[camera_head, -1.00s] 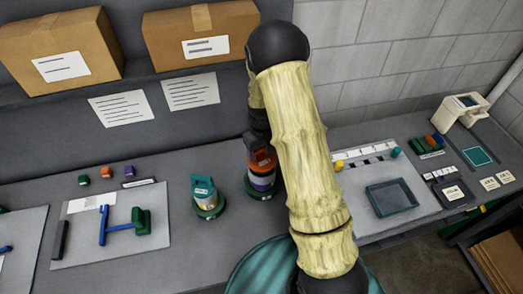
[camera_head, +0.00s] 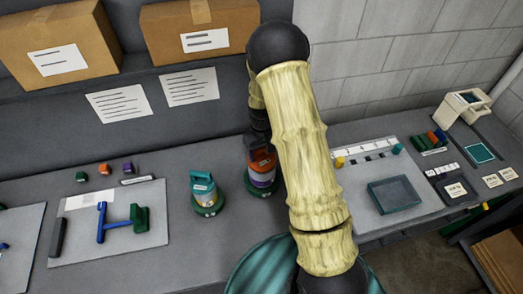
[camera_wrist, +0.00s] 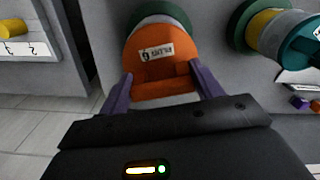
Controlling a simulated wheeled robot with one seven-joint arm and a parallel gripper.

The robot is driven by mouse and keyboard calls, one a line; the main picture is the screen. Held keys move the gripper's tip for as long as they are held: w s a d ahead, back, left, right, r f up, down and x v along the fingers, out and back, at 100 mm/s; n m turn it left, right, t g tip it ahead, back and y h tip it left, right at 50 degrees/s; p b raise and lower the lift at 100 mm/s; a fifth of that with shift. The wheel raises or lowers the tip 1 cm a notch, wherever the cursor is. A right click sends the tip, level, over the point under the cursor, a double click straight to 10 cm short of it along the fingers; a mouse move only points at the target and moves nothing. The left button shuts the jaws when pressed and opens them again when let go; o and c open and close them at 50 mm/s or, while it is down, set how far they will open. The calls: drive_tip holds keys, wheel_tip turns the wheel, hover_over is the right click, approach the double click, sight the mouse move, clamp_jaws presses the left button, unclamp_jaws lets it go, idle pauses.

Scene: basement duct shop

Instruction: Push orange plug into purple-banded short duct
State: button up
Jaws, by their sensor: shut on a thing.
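The orange plug (camera_head: 263,161) sits at the top of the purple-banded short duct (camera_head: 262,178), which stands upright on a green base. My gripper (camera_wrist: 160,72) is shut on the plug, with purple fingers on both sides of its handle. In the wrist view the orange plug (camera_wrist: 158,72) shows a white label, and part of the green base shows behind it. The purple band is hidden in that view. How deep the plug sits is hard to tell, since my arm covers the right side of the duct in the head view.
A teal-topped duct (camera_head: 204,191) stands close on the left. A mat with blue and green parts (camera_head: 122,226) lies further left. A dark tray (camera_head: 394,195) and a white strip (camera_head: 364,145) lie to the right. Cardboard boxes (camera_head: 57,44) sit on the shelf behind.

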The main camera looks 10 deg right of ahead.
sight(262, 159)
drive_tip(key=shift+f, duration=0.4)
drive_tip(key=o, duration=1.6)
drive_tip(key=shift+b, duration=0.3)
wheel_tip(262, 159, up, 17)
drive_tip(key=b, duration=0.4)
drive_tip(key=shift+r, duration=0.2)
drive_tip(key=s+f+m+t, duration=0.1)
drive_tip(key=s, duration=0.5)
drive_tip(key=s+f+m, duration=0.1)
drive_tip(key=s, duration=0.5)
drive_tip(key=s+f+m+t, duration=0.1)
drive_tip(key=s, duration=0.5)
drive_tip(key=shift+s+f+t+b, duration=0.2)
drive_tip(key=shift+f+t+b, duration=0.1)
